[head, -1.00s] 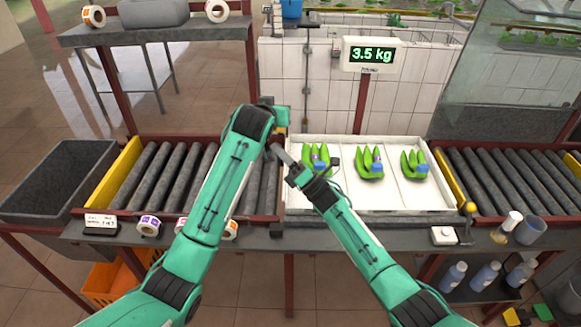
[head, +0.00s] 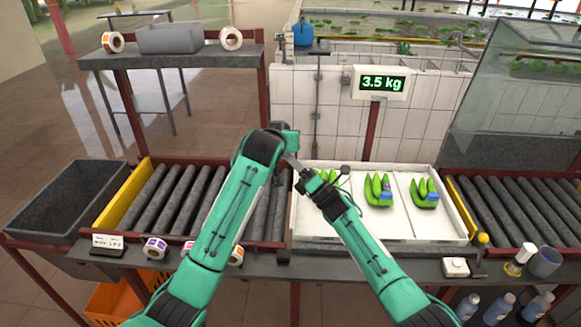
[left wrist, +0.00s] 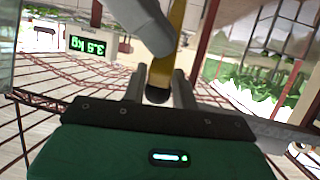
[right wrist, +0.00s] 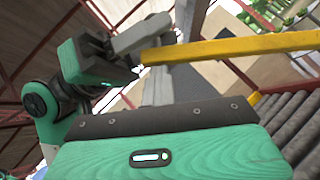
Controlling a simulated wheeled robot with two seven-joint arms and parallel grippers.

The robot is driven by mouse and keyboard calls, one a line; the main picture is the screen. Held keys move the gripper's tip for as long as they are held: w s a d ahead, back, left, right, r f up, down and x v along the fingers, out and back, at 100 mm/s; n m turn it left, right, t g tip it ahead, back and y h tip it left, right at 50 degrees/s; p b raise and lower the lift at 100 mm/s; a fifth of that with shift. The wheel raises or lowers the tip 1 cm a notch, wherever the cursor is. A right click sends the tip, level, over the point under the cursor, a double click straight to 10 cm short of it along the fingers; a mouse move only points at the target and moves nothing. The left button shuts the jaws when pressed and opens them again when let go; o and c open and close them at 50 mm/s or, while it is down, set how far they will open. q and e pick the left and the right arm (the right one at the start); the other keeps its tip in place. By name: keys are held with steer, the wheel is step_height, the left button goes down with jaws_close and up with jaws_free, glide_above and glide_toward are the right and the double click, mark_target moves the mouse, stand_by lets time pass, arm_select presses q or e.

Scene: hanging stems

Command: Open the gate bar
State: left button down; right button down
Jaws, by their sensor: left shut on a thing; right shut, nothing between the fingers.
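The yellow gate bar (left wrist: 165,68) runs between the fingers of my left gripper (left wrist: 158,92), which is shut on it; a dark round end shows at the fingers. In the right wrist view the bar (right wrist: 235,47) crosses above my right gripper (right wrist: 158,72), whose fingers are shut and empty. A finger of the left gripper lies close beside the bar's end there. In the head view my left gripper (head: 284,143) is above the inner end of the left rollers, and my right gripper (head: 295,163) is just right of it. The bar is hidden there by my arms.
A white tray (head: 400,222) holds green banana hands (head: 378,190), the leftmost partly covered by my right gripper. A scale display (head: 382,83) reads 3.5 kg on a post behind. Left rollers (head: 150,197), a grey bin (head: 70,205) and label rolls (head: 155,247) lie left.

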arm_select(q)
steer(key=shift+s+d+f, duration=0.1)
steer(key=shift+s+f, duration=0.1)
steer(key=shift+f, duration=0.5)
steer(key=c, duration=1.3)
jaws_free()
steer(key=shift+o, duration=0.9)
steer(key=shift+r, duration=0.25)
arm_select(e)
steer(key=shift+r, duration=0.5)
arm_select(q)
steer(key=shift+r, duration=0.1)
